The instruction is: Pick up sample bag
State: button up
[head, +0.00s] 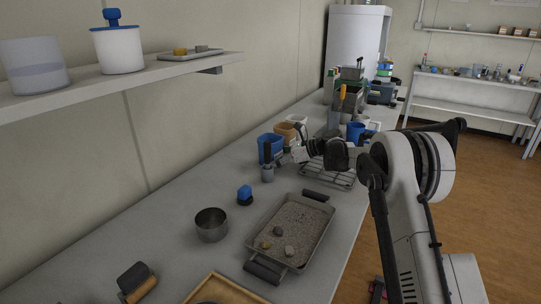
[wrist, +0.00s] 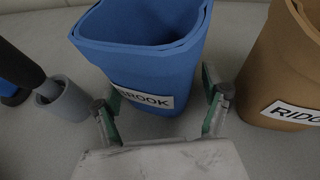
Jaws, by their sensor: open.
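A blue sample bag (wrist: 150,62) with an open top and a white label reading "BROOK" (first letter partly covered) stands upright on the bench. It also shows in the head view (head: 266,149), near the wall. My gripper (wrist: 160,102) is open, with one finger at each side of the lower front of the blue bag. I cannot tell whether the fingers touch it. A tan bag (wrist: 288,62), its label cut off after "RIDG" or similar, stands to the right; in the head view it is behind the blue one (head: 285,132).
A small grey cup (wrist: 66,98) stands left of the blue bag, close to my left finger. A blue-topped item (head: 244,194), a metal bowl (head: 211,226) and a soil tray (head: 319,232) stand nearer. A wire rack (head: 341,180) lies right of the gripper.

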jog(key=shift+a, duration=0.1)
jog(key=c, duration=1.4)
jog(key=shift+r, duration=0.1)
